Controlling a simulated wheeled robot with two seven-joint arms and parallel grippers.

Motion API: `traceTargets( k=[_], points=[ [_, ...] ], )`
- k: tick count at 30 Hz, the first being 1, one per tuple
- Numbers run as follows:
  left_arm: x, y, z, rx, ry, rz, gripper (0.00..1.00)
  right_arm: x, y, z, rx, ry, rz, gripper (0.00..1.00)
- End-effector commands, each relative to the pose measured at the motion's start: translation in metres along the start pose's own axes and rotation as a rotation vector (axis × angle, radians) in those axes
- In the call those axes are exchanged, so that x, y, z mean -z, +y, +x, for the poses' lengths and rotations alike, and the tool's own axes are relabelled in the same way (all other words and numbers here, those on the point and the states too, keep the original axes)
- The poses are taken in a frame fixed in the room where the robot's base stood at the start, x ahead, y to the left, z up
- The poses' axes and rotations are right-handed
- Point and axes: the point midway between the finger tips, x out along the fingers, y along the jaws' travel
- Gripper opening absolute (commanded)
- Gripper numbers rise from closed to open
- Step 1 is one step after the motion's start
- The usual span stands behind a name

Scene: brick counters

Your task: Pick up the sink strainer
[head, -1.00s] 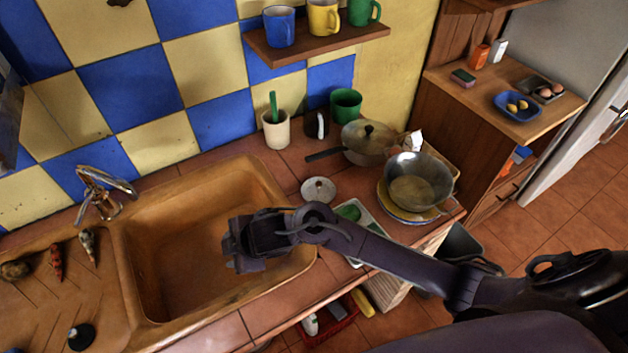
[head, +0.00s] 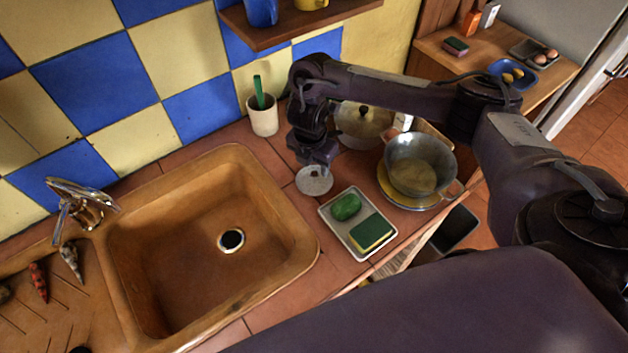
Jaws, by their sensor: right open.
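The sink strainer (head: 314,182) is a small round metal disc with a raised centre. It lies on the tiled counter just right of the sink. My right gripper (head: 316,166) points down right at the strainer's far side and overlaps its edge in the picture. It is open, though its fingertips are small and partly hidden; I cannot tell whether they touch the strainer. My left gripper is not in view.
The brown sink (head: 190,240) with an open drain is on the left. A tray (head: 335,228) with a green soap and a sponge lies close in front of the strainer. A utensil cup (head: 263,118), a lidded pan (head: 362,125) and a metal colander (head: 418,165) stand nearby.

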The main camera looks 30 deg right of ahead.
Motion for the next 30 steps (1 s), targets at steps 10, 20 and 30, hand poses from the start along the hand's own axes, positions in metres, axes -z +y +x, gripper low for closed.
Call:
traceTargets(
  k=[10,20,30],
  points=[
    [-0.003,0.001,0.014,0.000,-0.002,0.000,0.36,0.005,-0.001,0.046,0.000,0.001,0.001,0.45],
    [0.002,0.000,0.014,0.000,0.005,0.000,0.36,0.005,-0.001,0.049,-0.002,-0.001,0.000,0.41],
    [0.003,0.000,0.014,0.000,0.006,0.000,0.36,0.005,-0.001,0.049,-0.002,-0.001,0.000,0.00]
  ],
)
